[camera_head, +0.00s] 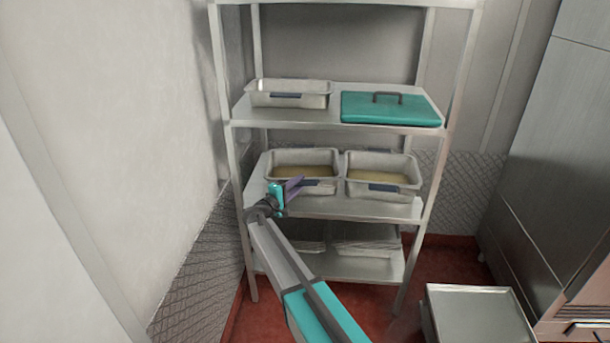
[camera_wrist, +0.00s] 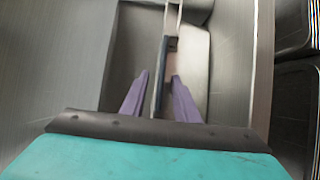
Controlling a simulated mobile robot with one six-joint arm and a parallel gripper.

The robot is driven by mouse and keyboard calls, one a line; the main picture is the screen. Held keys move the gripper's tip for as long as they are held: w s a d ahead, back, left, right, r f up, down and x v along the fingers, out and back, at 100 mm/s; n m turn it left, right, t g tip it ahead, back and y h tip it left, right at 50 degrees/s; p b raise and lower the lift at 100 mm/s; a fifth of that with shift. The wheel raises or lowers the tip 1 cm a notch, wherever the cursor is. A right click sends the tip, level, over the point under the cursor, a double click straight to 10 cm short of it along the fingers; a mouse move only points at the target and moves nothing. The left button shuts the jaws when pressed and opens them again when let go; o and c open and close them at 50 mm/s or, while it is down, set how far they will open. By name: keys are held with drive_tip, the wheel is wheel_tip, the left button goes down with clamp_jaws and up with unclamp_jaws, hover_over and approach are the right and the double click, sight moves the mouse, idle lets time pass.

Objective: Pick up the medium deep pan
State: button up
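Two grey metal pans stand side by side on the middle shelf, the left pan (camera_head: 318,158) and the right pan (camera_head: 398,163). Both show yellowish-brown insides and a dark blue strip on the front. My gripper (camera_head: 300,185) is at the front of the left pan and hides part of it. In the wrist view, my gripper's purple fingers (camera_wrist: 160,76) are apart, one on each side of a pan's rim and blue strip (camera_wrist: 170,60). I cannot tell whether they touch it. Another pan (camera_head: 289,100) stands on the shelf above.
A teal flat item with a dark handle (camera_head: 390,109) lies on the upper shelf. Stacked trays (camera_head: 365,240) lie on the bottom shelf. A metal-topped unit (camera_head: 478,315) stands on the red floor at the lower right. A wall is close on the left, a grey cabinet (camera_head: 560,170) on the right.

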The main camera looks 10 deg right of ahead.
idle(0.5)
clamp_jaws()
idle(1.1)
drive_tip(key=shift+r, duration=0.2)
